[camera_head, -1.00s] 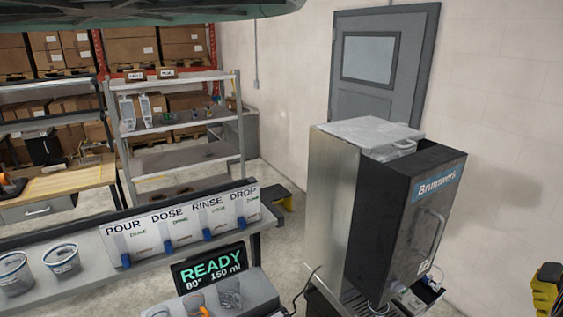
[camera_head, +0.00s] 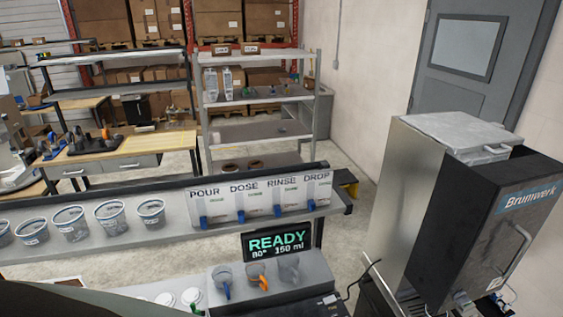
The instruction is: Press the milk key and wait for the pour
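A dark machine with a steel side, marked Brumwerk (camera_head: 478,225), stands at the right. Its front is seen at a slant, and I cannot make out any milk key on it. A row of panels labelled POUR (camera_head: 212,203), DOSE (camera_head: 248,200), RINSE (camera_head: 284,196) and DROP (camera_head: 318,190) has blue parts at the lower edge. I see no panel labelled milk. My gripper is not in view.
Several clear cups (camera_head: 69,222) stand on the grey shelf left of the panels. Small jugs with blue and orange handles (camera_head: 255,274) stand on a lower grey ledge. A storage rack (camera_head: 262,133), a workbench (camera_head: 112,157) and a grey door (camera_head: 470,70) are behind. Open floor shows between.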

